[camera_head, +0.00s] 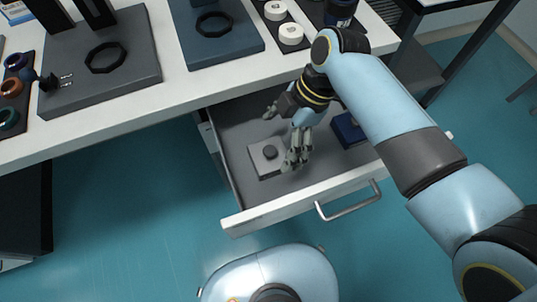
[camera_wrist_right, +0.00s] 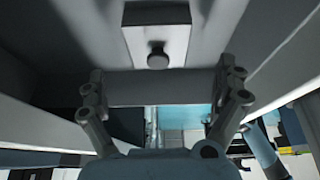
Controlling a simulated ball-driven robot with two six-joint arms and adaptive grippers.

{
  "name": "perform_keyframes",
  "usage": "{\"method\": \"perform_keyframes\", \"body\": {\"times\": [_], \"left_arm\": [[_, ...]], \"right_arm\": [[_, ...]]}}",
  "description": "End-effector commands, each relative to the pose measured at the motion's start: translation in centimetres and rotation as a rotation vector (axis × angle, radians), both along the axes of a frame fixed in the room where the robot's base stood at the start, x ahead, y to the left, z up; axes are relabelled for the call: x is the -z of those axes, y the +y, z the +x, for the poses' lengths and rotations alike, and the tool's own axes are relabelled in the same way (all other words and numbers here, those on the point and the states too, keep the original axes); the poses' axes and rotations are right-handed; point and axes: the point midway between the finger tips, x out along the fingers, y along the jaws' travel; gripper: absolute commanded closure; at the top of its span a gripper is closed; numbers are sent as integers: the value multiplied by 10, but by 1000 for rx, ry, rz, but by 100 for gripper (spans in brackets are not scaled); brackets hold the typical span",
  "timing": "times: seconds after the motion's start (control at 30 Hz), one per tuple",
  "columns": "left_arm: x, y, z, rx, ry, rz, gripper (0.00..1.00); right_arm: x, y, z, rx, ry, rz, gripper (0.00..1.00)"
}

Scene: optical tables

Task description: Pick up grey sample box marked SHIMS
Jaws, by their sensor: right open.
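A light grey box with a dark round knob (camera_head: 262,166) lies in the open drawer, towards its left front part. I cannot read any marking on it. It also shows in the right wrist view as a grey box (camera_wrist_right: 140,38) with its knob towards me. My right gripper (camera_head: 281,139) reaches down into the drawer, beside and partly over the box, with its fingers spread and nothing between them. In the right wrist view the open fingers (camera_wrist_right: 163,92) stand wide apart, with the box ahead of them. My left gripper is not in view.
The drawer (camera_head: 290,201) is pulled out under the white table, with a metal handle in front. A dark blue box (camera_head: 347,130) sits at its right. The table above holds a blue plate (camera_head: 220,47), a grey plate (camera_head: 135,82) and white round pieces (camera_head: 291,34).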

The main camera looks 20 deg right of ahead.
Motion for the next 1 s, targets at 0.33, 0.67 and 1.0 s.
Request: {"method": "perform_keyframes", "body": {"times": [0.33,0.67,1.0], "left_arm": [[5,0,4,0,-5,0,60],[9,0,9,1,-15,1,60],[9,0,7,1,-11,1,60]], "right_arm": [[38,14,0,1,3,0,0],[65,24,1,2,-2,-2,0],[64,24,1,1,-1,-2,27]]}}
